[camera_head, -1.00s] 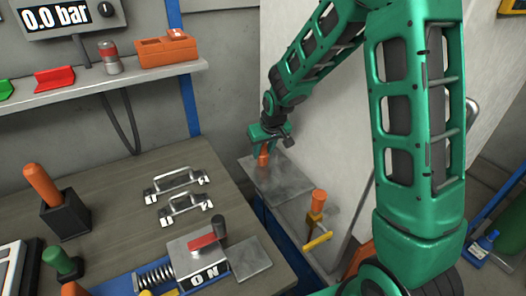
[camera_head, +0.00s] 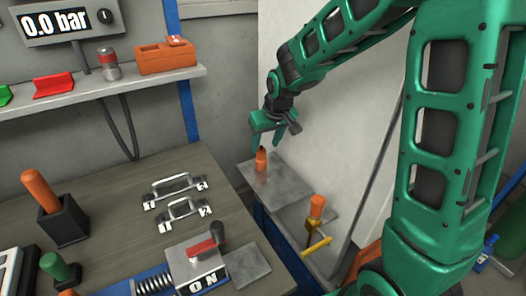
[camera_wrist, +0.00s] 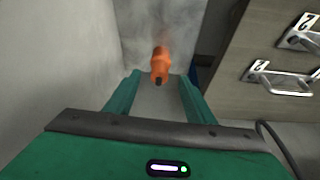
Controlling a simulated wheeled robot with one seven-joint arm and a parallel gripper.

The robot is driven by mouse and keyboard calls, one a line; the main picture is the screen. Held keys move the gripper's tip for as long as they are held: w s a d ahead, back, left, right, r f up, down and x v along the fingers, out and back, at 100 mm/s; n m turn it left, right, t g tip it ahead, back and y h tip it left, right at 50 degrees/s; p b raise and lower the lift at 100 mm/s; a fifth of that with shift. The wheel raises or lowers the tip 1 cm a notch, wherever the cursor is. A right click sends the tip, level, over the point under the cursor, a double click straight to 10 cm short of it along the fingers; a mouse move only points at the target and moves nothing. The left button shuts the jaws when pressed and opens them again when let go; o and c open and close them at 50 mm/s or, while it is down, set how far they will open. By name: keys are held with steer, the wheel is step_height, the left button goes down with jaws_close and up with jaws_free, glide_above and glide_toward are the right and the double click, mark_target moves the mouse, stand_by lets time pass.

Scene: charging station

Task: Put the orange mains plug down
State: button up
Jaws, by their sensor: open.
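The orange mains plug (camera_head: 261,159) stands upright on a grey metal plate (camera_head: 285,187) beside the workbench. My gripper (camera_head: 264,143) is above it, fingers pointing down, open and apart from the plug. In the wrist view the orange plug (camera_wrist: 160,65) shows beyond the fingertips, between the lines of the two open green fingers (camera_wrist: 159,88). Nothing is held between the fingers.
A second orange-handled item (camera_head: 316,210) stands nearer, by a yellow bar. The workbench (camera_head: 130,215) carries two numbered drawer-type handles (camera_head: 180,186) and a black holder (camera_head: 65,222) with an orange handle. A pale slanted panel (camera_head: 345,130) is close behind my arm.

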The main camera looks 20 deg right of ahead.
steer(key=shift+v, duration=1.85)
steer(key=shift+s, duration=0.1)
